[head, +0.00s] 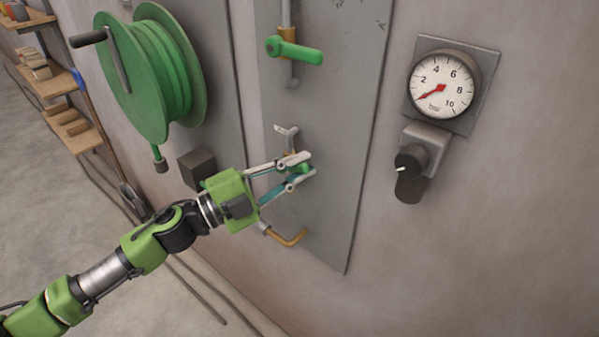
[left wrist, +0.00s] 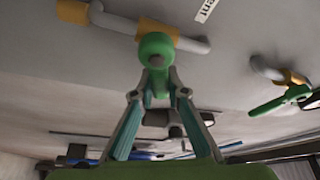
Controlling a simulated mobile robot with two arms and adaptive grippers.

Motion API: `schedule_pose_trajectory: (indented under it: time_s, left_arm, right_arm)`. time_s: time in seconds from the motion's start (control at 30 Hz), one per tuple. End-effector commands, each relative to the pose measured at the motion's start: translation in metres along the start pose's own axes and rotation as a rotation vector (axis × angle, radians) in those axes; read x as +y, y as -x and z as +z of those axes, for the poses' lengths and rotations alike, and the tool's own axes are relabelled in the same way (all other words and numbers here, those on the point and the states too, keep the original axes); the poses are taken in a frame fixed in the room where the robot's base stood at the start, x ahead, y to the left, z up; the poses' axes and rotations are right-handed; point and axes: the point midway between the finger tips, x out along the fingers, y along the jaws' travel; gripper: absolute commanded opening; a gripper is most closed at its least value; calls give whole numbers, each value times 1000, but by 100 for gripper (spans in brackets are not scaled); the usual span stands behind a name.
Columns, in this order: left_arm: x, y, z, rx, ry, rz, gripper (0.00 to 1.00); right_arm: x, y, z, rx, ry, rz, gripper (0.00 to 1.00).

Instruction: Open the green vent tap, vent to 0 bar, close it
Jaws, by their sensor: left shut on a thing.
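My left gripper (head: 306,163) is shut on the green handle (head: 302,169) of the lower tap on the grey wall panel. The fingers hide much of this handle, so its angle to the pipe is hard to tell. In the left wrist view the handle (left wrist: 155,48) shows end-on between the fingertips (left wrist: 156,85), with a grey and brass pipe behind it. The round gauge (head: 441,86) at the right is marked in bar. Its red needle points lower left, below the 2, at about 0. My right gripper is not in view.
Another green lever (head: 295,50) sits across a pipe higher on the panel (head: 335,130). A green hose reel (head: 150,75) hangs to the left. A black knob (head: 408,165) is below the gauge. Shelves (head: 55,85) stand far left.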

Motion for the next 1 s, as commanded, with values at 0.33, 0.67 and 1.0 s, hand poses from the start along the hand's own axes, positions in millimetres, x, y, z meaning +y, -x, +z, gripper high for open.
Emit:
schedule_pose_trajectory:
  time_s: [0.33,0.67,1.0]
  left_arm:
    - [-8,0,1,-1,157,-65,0]
    - [-10,0,2,-2,191,-79,0]
    - [-10,0,2,-2,189,-79,32]
  right_arm:
    - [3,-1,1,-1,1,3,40]
    - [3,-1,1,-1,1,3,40]
    - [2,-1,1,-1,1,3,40]
